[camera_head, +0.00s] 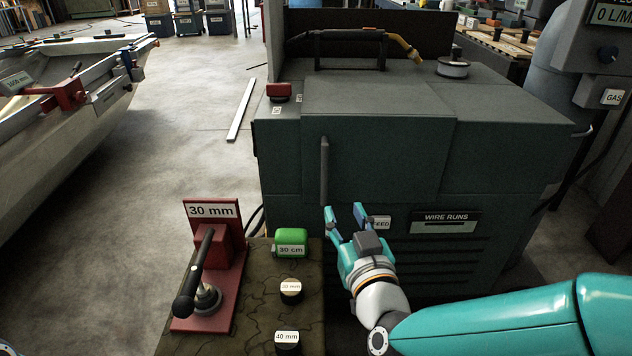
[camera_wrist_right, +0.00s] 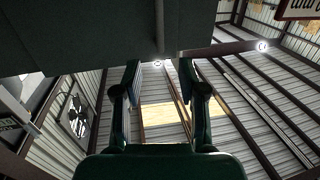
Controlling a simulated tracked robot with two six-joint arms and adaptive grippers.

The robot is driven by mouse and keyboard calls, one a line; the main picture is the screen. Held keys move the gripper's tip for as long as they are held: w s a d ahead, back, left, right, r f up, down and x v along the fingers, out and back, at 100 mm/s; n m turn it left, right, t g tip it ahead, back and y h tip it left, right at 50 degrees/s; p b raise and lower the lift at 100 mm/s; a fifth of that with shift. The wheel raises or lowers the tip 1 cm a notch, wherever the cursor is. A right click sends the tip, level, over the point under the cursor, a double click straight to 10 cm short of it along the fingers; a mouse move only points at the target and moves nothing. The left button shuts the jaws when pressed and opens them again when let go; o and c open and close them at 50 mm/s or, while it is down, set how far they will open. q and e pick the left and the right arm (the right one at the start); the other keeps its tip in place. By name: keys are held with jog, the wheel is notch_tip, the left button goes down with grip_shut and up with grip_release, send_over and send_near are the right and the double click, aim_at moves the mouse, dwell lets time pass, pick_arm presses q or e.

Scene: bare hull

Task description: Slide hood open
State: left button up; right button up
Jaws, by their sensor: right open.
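A dark green machine cabinet (camera_head: 495,130) stands in the middle, with a grey-green hood (camera_head: 385,150) over its top and front; the hood looks closed. A dark upright bar handle (camera_head: 324,170) is on the hood's front left. My right gripper (camera_head: 344,211) is open and empty, its fingers pointing up just below and right of the handle's lower end. In the right wrist view the open fingers of my right gripper (camera_wrist_right: 161,82) frame a narrow upright bar, probably the handle (camera_wrist_right: 168,28), beyond their tips. I cannot tell whether they touch. My left gripper is not in view.
A torch rack (camera_head: 350,48) and a reel (camera_head: 453,67) sit on top. A boat hull (camera_head: 70,130) is far left.

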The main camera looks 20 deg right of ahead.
aim_at(325, 165)
jog(key=w+p, duration=0.2)
jog(key=w, duration=0.3)
jog(key=w+d+p, duration=0.1)
jog(key=w+p, duration=0.1)
jog(key=w, duration=0.4)
jog(key=w+p, duration=0.2)
jog(key=w, duration=0.4)
jog(key=shift+d+r, duration=0.2)
jog(key=shift+d, duration=0.15)
jog(key=shift+s, duration=0.1)
grip_shut()
